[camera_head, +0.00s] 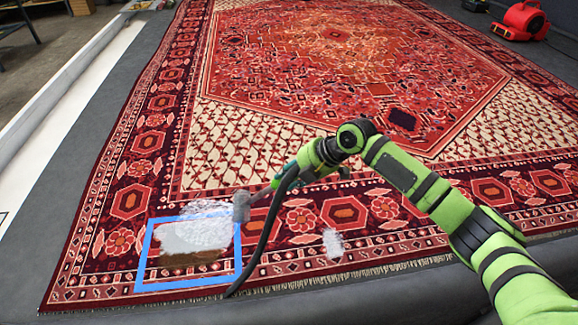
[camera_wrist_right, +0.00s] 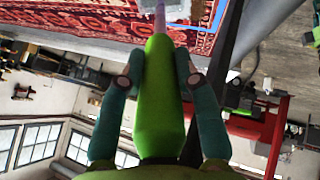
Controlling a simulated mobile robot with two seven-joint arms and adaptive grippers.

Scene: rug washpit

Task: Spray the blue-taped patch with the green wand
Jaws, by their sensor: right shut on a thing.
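The blue-taped patch (camera_head: 145,272) lies at the rug's near left corner. White foam (camera_head: 190,236) covers its upper part, and a brown stain (camera_head: 190,259) shows below the foam. Foam also lies outside the tape along the top edge. My right gripper (camera_head: 283,178) is shut on the green wand (camera_head: 262,194), right of the patch and above the rug. The wand's grey tip end (camera_head: 241,205) points left, near the patch's upper right corner. In the right wrist view my right gripper's teal fingers (camera_wrist_right: 158,80) close on both sides of the green wand (camera_wrist_right: 158,105). My left gripper is out of view.
A separate foam spot (camera_head: 333,243) lies on the rug right of the patch. A dark hose (camera_head: 265,240) hangs from the wand past the tape's right side. A red blower (camera_head: 522,20) stands at the far right. A white channel (camera_head: 65,105) runs along the left.

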